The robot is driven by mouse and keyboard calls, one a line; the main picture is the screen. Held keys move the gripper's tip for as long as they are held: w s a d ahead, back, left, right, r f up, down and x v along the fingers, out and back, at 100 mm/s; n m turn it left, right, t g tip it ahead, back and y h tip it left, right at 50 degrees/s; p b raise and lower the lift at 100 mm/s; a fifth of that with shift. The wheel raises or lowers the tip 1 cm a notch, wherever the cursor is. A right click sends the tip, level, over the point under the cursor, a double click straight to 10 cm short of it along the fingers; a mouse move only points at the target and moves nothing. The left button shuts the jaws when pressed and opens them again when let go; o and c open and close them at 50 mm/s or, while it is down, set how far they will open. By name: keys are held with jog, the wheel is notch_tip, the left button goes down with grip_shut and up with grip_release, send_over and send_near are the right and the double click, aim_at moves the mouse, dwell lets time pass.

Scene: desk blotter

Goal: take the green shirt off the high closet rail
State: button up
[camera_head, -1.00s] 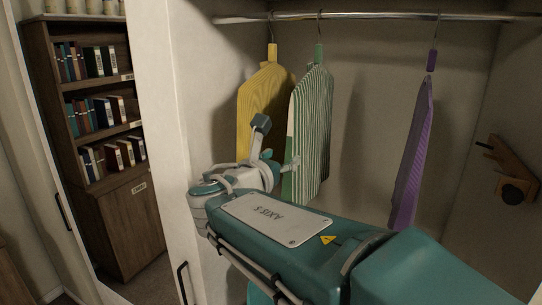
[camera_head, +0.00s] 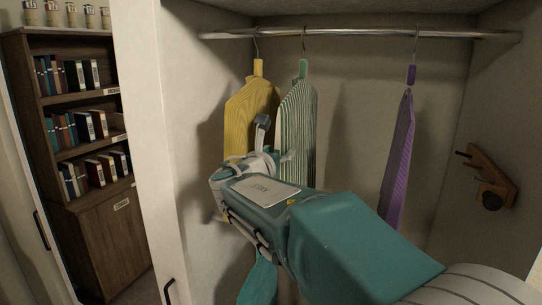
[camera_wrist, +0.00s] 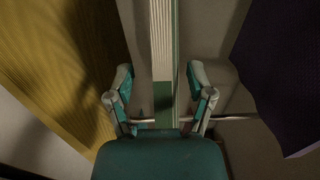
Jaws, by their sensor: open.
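The green-and-white striped shirt (camera_head: 297,125) hangs from a hanger with a green tag (camera_head: 303,68) on the closet rail (camera_head: 350,34), between the yellow and purple garments. My gripper (camera_head: 287,157) is in front of the shirt's lower middle, far below the rail. In the wrist view my gripper (camera_wrist: 160,78) is open, with one finger on each side of the shirt's narrow edge (camera_wrist: 162,40). I cannot tell how deep the shirt lies between the fingers. My arm hides the shirt's lower part in the head view.
A yellow garment (camera_head: 250,115) hangs close to the left, and a purple one (camera_head: 398,160) farther right. A wooden peg rack (camera_head: 486,178) is on the right wall. The closet's pale left side (camera_head: 165,120) stands beside my arm. A bookcase (camera_head: 85,120) is outside.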

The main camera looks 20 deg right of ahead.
jog(key=shift+d, duration=0.1)
jog(key=shift+d, duration=0.15)
jog(key=shift+c, duration=1.2)
jog(key=shift+d, duration=0.15)
grip_shut()
jog(key=shift+a+r, duration=0.2)
jog(key=shift+r, duration=0.95)
jog(key=shift+s, duration=0.1)
